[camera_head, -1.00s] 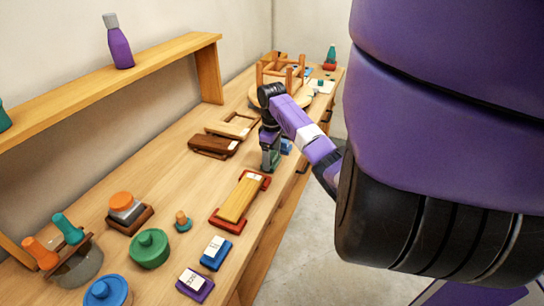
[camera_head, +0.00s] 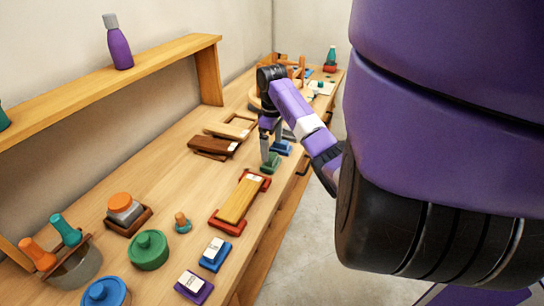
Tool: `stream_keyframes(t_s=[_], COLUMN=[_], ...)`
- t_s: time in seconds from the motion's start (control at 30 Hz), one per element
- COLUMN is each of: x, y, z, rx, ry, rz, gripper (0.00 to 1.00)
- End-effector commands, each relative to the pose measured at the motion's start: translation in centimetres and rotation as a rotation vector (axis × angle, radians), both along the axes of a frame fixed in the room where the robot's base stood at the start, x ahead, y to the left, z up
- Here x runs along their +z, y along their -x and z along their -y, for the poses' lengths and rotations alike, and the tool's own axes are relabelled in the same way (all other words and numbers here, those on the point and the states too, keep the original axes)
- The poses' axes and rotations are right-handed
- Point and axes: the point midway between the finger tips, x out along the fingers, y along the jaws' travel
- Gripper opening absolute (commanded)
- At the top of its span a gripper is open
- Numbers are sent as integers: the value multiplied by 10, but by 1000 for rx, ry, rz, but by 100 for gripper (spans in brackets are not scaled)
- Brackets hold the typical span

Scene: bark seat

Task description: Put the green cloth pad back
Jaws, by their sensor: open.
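A small green piece (camera_head: 270,163), which looks like the green cloth pad, sits on the wooden bench behind the red stand with the yellow bar. My gripper (camera_head: 270,155) points down just above it, with its fingers spread apart. One finger overlaps the green piece in the picture. I cannot tell whether they touch. Nothing shows held between the fingers. A blue piece (camera_head: 283,148) lies just behind the green one, partly hidden by my arm.
The yellow bar on its red stand (camera_head: 214,221) is in front. Blue (camera_head: 211,262) and purple (camera_head: 190,294) holders with white-labelled blocks stand nearer. Dark brown frames (camera_head: 212,146) lie left of my gripper. A wooden rack (camera_head: 298,72) stands behind. The bench's middle left is clear.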

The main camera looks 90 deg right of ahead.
Motion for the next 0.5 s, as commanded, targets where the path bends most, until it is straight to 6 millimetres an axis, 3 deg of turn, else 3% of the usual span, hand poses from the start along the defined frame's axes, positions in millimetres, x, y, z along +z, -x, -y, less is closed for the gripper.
stream_keyframes(t_s=[0.1,0.23,0.5], x=[30,51,64], y=[1,1,0], z=[1,1,0], rx=[-1,0,-1], ry=[4,2,0], rz=[-1,-2,-1], gripper=[98,98,98])
